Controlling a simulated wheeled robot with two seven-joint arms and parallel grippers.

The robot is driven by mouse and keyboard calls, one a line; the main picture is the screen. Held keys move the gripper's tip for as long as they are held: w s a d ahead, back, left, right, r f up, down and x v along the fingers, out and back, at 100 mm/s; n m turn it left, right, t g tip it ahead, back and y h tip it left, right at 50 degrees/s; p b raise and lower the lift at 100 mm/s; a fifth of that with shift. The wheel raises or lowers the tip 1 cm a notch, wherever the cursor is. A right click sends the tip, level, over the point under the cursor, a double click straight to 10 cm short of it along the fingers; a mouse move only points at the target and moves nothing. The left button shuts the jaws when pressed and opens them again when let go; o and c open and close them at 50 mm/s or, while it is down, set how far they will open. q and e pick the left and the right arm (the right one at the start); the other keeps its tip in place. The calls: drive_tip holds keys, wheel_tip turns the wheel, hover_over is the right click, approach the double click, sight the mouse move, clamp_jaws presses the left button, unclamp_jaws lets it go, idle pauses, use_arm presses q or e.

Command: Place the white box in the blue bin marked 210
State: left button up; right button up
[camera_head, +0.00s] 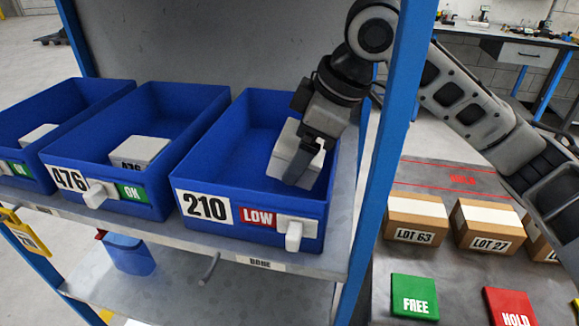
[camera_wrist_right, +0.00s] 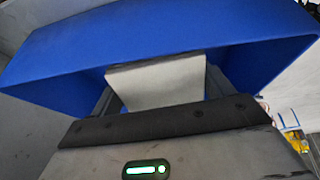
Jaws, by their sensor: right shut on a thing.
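The white box (camera_head: 287,150) is inside the blue bin marked 210 (camera_head: 185,172), toward its right side, and looks tilted. My right gripper (camera_head: 303,160) reaches into that bin from the upper right and is shut on the white box. In the right wrist view the box (camera_wrist_right: 158,82) sits between the two fingers, with blue bin walls (camera_wrist_right: 150,45) around it. Whether the box touches the bin floor is hard to tell. The bin's front carries a 210 label and a red LOW tag (camera_head: 258,216). My left gripper is not in view.
Blue bin 476 (camera_head: 190,97) and another blue bin (camera_head: 75,92) stand to the left, each holding a white box. A blue shelf post (camera_head: 398,130) rises close to my right arm. Cartons (camera_head: 415,222) and green FREE (camera_head: 414,297) and red HOLD blocks lie on the right table.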

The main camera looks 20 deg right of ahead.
sight(289, 187)
drive_tip(key=shift+w+a+f, duration=0.15)
drive_tip(key=shift+f, duration=0.4)
drive_tip(key=shift+x, duration=1.15)
drive_tip(key=shift+w+r+g+h+p, duration=0.1)
drive_tip(key=shift+r+g+h+p, duration=0.25)
drive_tip(key=shift+p, duration=0.35)
drive_tip(key=shift+w+a+g+h+p, duration=0.2)
drive_tip(key=shift+g+h+p, duration=0.15)
drive_tip(key=shift+g+p, duration=0.1)
drive_tip(key=shift+w+a+g+h, duration=0.1)
drive_tip(key=shift+a+g+h, duration=0.05)
drive_tip(key=shift+g+h, duration=0.25)
wheel_tip(289, 187, down, 2)
drive_tip(key=shift+f, duration=0.15)
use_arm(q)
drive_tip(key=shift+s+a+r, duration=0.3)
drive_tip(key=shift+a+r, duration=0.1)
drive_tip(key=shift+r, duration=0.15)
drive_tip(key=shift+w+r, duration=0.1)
use_arm(e)
drive_tip(key=shift+f, duration=0.15)
